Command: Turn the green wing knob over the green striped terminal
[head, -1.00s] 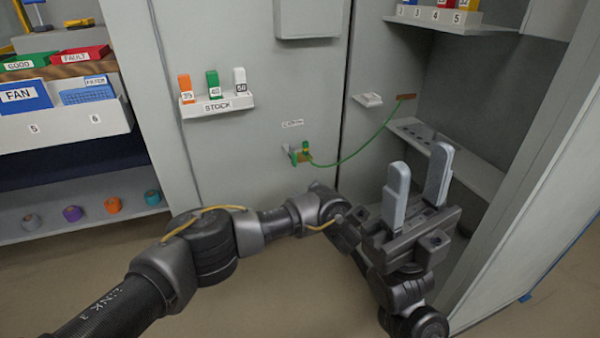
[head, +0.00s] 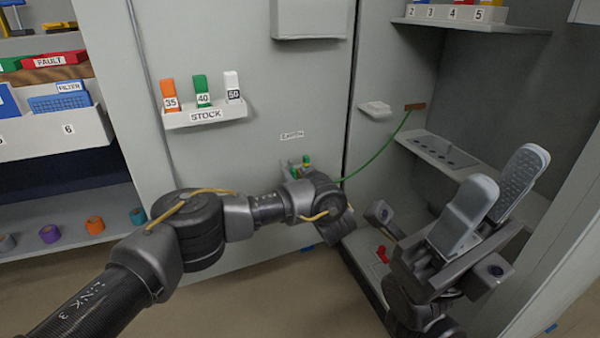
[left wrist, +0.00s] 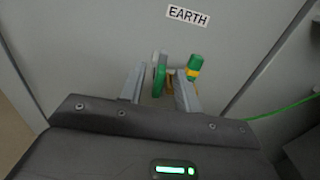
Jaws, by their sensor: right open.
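The green wing knob (left wrist: 159,77) sits on the grey panel below the EARTH label in the left wrist view, seen nearly edge-on. The green and yellow striped terminal (left wrist: 194,68) is just to its right; it also shows in the head view (head: 306,161). My left gripper (left wrist: 158,86) is open, with one finger on each side of the knob. A gap shows on the left of the knob; contact on the right cannot be told. In the head view my left wrist hides most of the knob. My right gripper (head: 492,195) is open and empty, at the right.
A green cable (head: 378,155) runs from the terminal to a brown block (head: 415,107) in the open cabinet. A small shelf (head: 445,152) is behind my right gripper. The STOCK rack (head: 205,116) is on the panel above. A red item (head: 382,254) is low in the cabinet.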

